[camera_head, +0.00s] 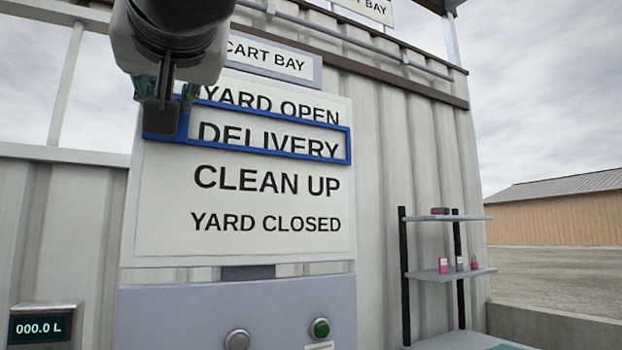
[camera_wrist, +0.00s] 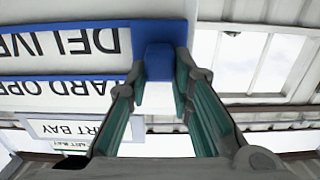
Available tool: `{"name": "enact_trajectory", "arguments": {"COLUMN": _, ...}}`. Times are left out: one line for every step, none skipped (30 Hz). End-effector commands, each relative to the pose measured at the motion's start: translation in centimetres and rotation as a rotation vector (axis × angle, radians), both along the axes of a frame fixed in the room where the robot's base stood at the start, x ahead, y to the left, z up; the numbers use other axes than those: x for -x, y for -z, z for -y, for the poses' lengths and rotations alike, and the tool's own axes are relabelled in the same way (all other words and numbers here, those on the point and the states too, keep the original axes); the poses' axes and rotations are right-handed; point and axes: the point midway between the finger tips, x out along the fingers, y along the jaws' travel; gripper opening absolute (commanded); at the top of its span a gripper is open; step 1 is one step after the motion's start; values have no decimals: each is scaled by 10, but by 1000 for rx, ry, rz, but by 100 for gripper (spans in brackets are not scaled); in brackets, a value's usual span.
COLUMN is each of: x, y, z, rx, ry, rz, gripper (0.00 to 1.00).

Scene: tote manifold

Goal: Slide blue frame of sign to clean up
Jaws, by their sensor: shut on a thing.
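The sign (camera_head: 245,250) is a white board on the wall with the lines YARD OPEN, DELIVERY, CLEAN UP and YARD CLOSED from top to bottom. Its blue frame (camera_head: 349,146) is around DELIVERY, one line above CLEAN UP (camera_head: 267,180). Its top bar crosses the lower part of YARD OPEN, and its bottom bar covers the feet of the DELIVERY letters. My gripper (camera_head: 163,110) is at the frame's left end, shut on its blue tab. The wrist view shows the tab (camera_wrist: 159,62) between my two fingers (camera_wrist: 160,88). My gripper hides part of the frame's left end in the head view.
A CART BAY plate (camera_head: 275,59) is above the sign. A grey panel (camera_head: 180,310) with a grey knob (camera_head: 237,340) and a green button (camera_head: 320,328) is below. A litre display (camera_head: 43,327) is lower left; a shelf rack (camera_head: 447,272) stands at right.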

Motion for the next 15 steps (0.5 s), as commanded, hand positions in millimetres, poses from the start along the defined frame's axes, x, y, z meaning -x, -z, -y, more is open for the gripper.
{"name": "enact_trajectory", "arguments": {"x": -2, "y": 12, "z": 0, "rx": 3, "ry": 1, "rz": -2, "gripper": 0}}
{"name": "enact_trajectory", "arguments": {"x": -2, "y": 16, "z": 0, "rx": 3, "ry": 1, "rz": -2, "gripper": 0}}
{"name": "enact_trajectory", "arguments": {"x": -2, "y": 21, "z": 0, "rx": 4, "ry": 1, "rz": 0, "gripper": 0}}
{"name": "enact_trajectory", "arguments": {"x": -2, "y": 24, "z": 0, "rx": 4, "ry": 1, "rz": 0, "gripper": 0}}
{"name": "enact_trajectory", "arguments": {"x": -2, "y": 28, "z": 0, "rx": 4, "ry": 2, "rz": 0, "gripper": 0}}
{"name": "enact_trajectory", "arguments": {"x": -2, "y": 33, "z": 0, "rx": 4, "ry": 1, "rz": 0, "gripper": 0}}
{"name": "enact_trajectory", "arguments": {"x": -2, "y": 37, "z": 0, "rx": 4, "ry": 1, "rz": 0, "gripper": 0}}
{"name": "enact_trajectory", "arguments": {"x": -2, "y": 40, "z": 0, "rx": 4, "ry": 1, "rz": 0, "gripper": 0}}
{"name": "enact_trajectory", "arguments": {"x": -2, "y": 46, "z": 0, "rx": 4, "ry": 1, "rz": -1, "gripper": 0}}
{"name": "enact_trajectory", "arguments": {"x": -2, "y": 49, "z": 0, "rx": 4, "ry": 1, "rz": -1, "gripper": 0}}
{"name": "enact_trajectory", "arguments": {"x": -2, "y": 53, "z": 0, "rx": 4, "ry": 2, "rz": -1, "gripper": 0}}
{"name": "enact_trajectory", "arguments": {"x": -2, "y": 58, "z": 0, "rx": 5, "ry": 2, "rz": 0, "gripper": 0}}
{"name": "enact_trajectory", "arguments": {"x": -2, "y": 61, "z": 0, "rx": 5, "ry": 2, "rz": 0, "gripper": 0}}
{"name": "enact_trajectory", "arguments": {"x": -2, "y": 63, "z": 0, "rx": 5, "ry": 2, "rz": 0, "gripper": 0}}
{"name": "enact_trajectory", "arguments": {"x": -1, "y": 67, "z": 0, "rx": 5, "ry": 2, "rz": 0, "gripper": 0}}
